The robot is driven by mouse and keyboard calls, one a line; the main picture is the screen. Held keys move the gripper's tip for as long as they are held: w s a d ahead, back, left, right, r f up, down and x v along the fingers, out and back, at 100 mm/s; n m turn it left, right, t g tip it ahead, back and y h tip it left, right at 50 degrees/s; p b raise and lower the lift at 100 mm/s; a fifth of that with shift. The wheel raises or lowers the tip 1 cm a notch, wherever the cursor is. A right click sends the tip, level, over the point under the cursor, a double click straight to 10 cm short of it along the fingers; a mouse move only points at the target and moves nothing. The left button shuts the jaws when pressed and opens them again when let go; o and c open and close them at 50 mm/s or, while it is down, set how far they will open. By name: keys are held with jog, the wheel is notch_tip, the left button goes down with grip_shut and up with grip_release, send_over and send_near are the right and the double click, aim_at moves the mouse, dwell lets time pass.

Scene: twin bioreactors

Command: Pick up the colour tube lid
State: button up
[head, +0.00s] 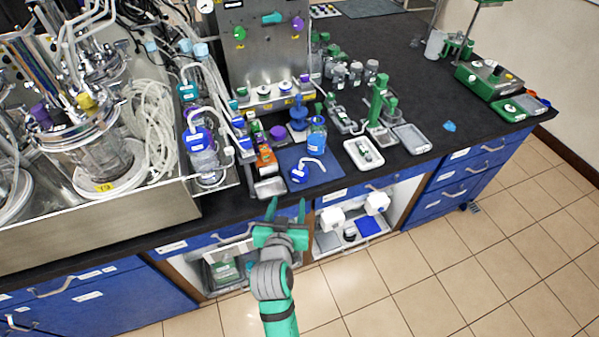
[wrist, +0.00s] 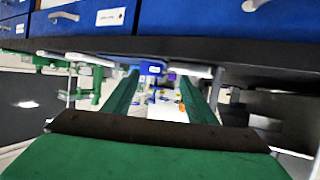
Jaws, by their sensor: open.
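My gripper (head: 287,208) is open and empty in front of the bench's front edge in the head view. Its two green fingers, spread apart, also show in the wrist view (wrist: 163,85), with nothing between them. I cannot tell for certain which item is the colour tube lid. A small green-and-white tube-like item (head: 364,151) lies in a white tray (head: 373,161) on the bench, right of and beyond my gripper. In the wrist view the bench items are small and blurred, and no lid can be made out.
The black bench (head: 460,127) has blue drawers below. A blue mat (head: 325,172) with a blue-capped bottle (head: 299,174) and a small metal tray (head: 270,187) lie near the front edge. A blue-liquid bottle (head: 317,138) stands behind. Glass bioreactors (head: 95,150) fill the left. Right bench is clearer.

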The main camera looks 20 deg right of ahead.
aim_at(298, 177)
jog(key=shift+m+h, duration=0.4)
jog(key=shift+m, duration=0.1)
jog(key=w+d, duration=0.1)
jog(key=w, duration=0.1)
jog(key=w+d, duration=0.1)
jog(key=w, duration=0.1)
jog(key=w+d, duration=0.2)
jog(key=shift+w+r, duration=0.15)
jog(key=shift+r, duration=0.2)
jog(key=shift+s+f+x, duration=0.1)
jog(key=shift+f+x, duration=0.1)
jog(key=shift+x, duration=1.25)
jog(key=shift+s+f+x, duration=0.15)
jog(key=shift+x, duration=1.25)
jog(key=shift+d, duration=0.15)
jog(key=shift+c, duration=0.4)
jog(key=c, duration=0.7)
